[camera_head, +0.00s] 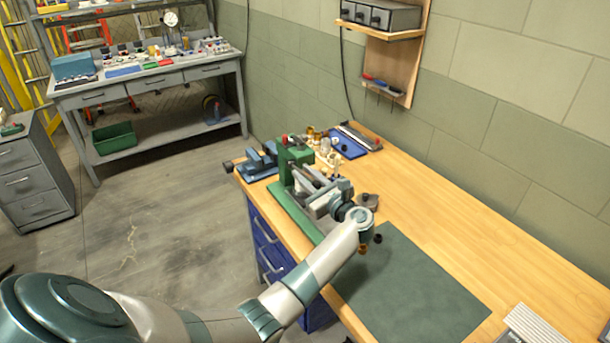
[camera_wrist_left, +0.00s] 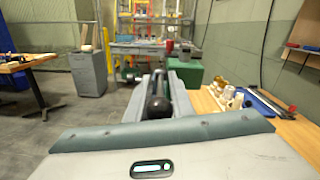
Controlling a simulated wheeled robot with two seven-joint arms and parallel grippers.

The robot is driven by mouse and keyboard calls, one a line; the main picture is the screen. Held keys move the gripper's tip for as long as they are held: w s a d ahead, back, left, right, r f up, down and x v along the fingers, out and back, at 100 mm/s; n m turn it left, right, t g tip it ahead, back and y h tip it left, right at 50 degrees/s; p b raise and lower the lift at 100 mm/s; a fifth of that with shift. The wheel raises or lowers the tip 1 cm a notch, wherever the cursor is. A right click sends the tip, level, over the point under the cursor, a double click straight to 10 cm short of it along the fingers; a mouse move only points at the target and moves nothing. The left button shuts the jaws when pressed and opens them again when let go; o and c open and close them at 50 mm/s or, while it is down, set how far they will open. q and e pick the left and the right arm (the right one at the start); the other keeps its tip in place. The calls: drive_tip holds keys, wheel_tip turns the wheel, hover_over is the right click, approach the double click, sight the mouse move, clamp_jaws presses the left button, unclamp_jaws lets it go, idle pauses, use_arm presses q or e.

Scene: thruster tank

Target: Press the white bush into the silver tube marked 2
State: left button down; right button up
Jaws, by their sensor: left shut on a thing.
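My left gripper (camera_head: 318,196) is at the green press (camera_head: 296,157) on the workbench. In the left wrist view its grey fingers (camera_wrist_left: 158,84) are shut around a bar-like part with a black ball knob (camera_wrist_left: 158,107), which looks like the press handle. The green press body (camera_wrist_left: 188,72) stands just beyond the fingers, slightly right. Small pale and brass parts (camera_head: 326,148) stand behind the press; they also show in the wrist view (camera_wrist_left: 226,96). I cannot tell which is the white bush or the silver tube marked 2. My right gripper is not in view.
A blue vise (camera_head: 258,163) is at the bench's far left end. A blue tray (camera_head: 349,146) lies behind the small parts. A dark green mat (camera_head: 412,290) covers the near bench. The wooden bench top (camera_head: 450,235) right of the press is mostly clear, with a wall behind.

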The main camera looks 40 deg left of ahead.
use_arm(q)
drive_tip(key=shift+f, duration=0.15)
drive_tip(key=shift+f, duration=0.1)
idle(0.3)
drive_tip(key=c, duration=1.5)
unclamp_jaws()
drive_tip(key=shift+c, duration=0.2)
drive_tip(key=shift+d, duration=0.1)
